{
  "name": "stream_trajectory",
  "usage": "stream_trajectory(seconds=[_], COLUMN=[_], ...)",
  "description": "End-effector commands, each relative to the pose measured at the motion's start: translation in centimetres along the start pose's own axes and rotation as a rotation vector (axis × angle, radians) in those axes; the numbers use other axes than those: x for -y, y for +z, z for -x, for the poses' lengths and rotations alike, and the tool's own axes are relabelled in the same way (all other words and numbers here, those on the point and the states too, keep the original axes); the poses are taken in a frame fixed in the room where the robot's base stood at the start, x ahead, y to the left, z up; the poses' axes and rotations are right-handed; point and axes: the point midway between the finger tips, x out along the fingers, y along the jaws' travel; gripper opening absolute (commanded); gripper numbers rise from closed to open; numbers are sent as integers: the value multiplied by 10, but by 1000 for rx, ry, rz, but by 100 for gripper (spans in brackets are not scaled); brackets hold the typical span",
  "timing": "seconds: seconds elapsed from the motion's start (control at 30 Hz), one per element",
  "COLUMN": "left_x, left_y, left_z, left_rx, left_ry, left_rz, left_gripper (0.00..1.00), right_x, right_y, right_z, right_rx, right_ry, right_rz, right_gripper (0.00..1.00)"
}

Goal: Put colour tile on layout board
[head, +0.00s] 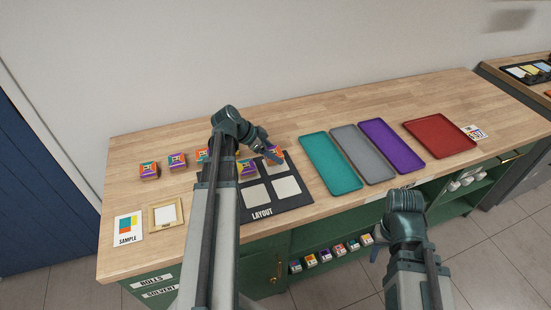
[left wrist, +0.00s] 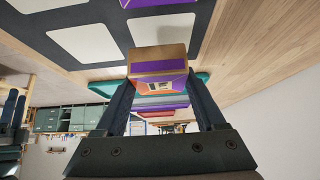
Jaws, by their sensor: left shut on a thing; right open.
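The dark layout board (head: 290,202) lies on the wooden bench with white squares on it. Its two front squares are bare; my left arm hides part of its left side. My left gripper (head: 269,153) is shut on a colour tile (head: 275,154) at the board's back right. In the left wrist view, this held tile (left wrist: 158,70) shows purple and orange between the fingers. I cannot tell if it touches the board. Another colour tile (head: 247,170) sits on the board beside it. My right gripper (head: 377,247) is open and empty, in front of the bench.
Several colour tiles (head: 149,170) stand in a row at the back left. A sample card (head: 128,229) and a small wooden frame (head: 166,215) lie front left. Teal (head: 330,163), grey (head: 362,154), purple (head: 391,146) and red (head: 440,138) trays lie to the right.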

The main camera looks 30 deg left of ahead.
Motion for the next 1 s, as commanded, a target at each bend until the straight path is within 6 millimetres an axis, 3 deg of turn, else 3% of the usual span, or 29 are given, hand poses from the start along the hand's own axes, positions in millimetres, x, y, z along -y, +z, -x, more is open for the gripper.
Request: stream_trajectory(seconds=[0.2, 0.43, 0.9, 0.93, 1.0], left_x=[10, 7, 7, 7, 7], left_y=[-10, 14, 17, 16, 16], left_z=[-10, -36, -39, -38, -37], left_rx=[0, 0, 0, 0, 0], left_ry=[1, 0, 0, 0, 0], left_rz=[-1, 1, 0, 0, 0], left_gripper=[6, 6, 6, 77, 90], right_x=[0, 4, 4, 4, 4], right_y=[0, -2, -2, -2, -2], right_z=[-2, -37, -41, -39, -39], right_rx=[0, 0, 0, 0, 0], right_ry=[0, 0, 0, 0, 0], right_rz=[0, 0, 0, 0, 0], right_gripper=[50, 50, 50, 50, 50])
